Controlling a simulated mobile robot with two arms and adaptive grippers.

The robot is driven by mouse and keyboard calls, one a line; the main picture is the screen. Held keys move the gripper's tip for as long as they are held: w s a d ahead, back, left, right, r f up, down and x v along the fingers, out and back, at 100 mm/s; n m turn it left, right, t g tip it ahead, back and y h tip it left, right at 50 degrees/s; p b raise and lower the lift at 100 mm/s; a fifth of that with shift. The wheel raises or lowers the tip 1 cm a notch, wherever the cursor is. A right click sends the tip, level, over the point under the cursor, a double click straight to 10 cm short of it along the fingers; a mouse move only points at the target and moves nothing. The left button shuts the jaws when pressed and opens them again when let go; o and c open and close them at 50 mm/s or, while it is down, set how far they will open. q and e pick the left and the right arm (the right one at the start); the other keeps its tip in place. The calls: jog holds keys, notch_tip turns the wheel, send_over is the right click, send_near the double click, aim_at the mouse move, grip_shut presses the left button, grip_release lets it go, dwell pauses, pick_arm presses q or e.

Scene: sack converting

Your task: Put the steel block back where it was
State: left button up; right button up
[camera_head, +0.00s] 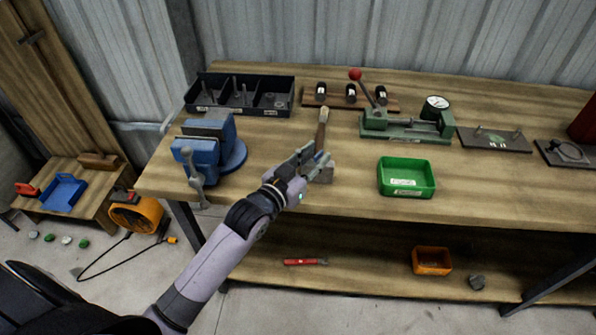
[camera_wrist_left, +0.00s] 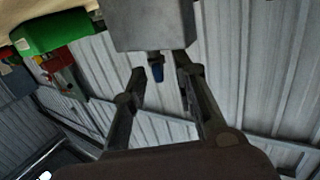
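The steel block (camera_head: 326,173) is a small grey block near the front edge of the workbench, partly hidden by my left gripper in the head view. In the left wrist view the block (camera_wrist_left: 150,22) is a plain grey shape at the top, by the fingertips. My left gripper (camera_head: 312,158) is at the block; its fingers (camera_wrist_left: 160,68) stand apart with a clear gap between them. I cannot tell whether a finger touches the block. My right gripper is not in view.
A wooden-handled tool (camera_head: 322,130) lies just behind the gripper. A blue vise (camera_head: 205,155) stands left, a green bin (camera_head: 406,178) right. Behind are a black divided tray (camera_head: 240,110) and a green fixture with a red-knobbed lever (camera_head: 405,128). An orange bin (camera_head: 431,261) is on the lower shelf.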

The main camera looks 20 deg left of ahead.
pick_arm(q)
jog(key=b+v, duration=0.1)
jog(key=v, duration=0.9)
jog(key=s+f+g+y, duration=0.4)
jog(key=s+f+g, duration=0.9)
jog(key=s+f, duration=0.6)
jog(key=s+f+g, duration=0.2)
jog(key=s+f, duration=0.1)
jog(key=f, duration=2)
jog(key=s+a+f, duration=0.3)
jog(key=s+f, duration=1.4)
jog(key=shift+s+a+g, duration=0.15)
jog(key=shift+a+g, duration=0.1)
jog(key=shift+g, duration=0.15)
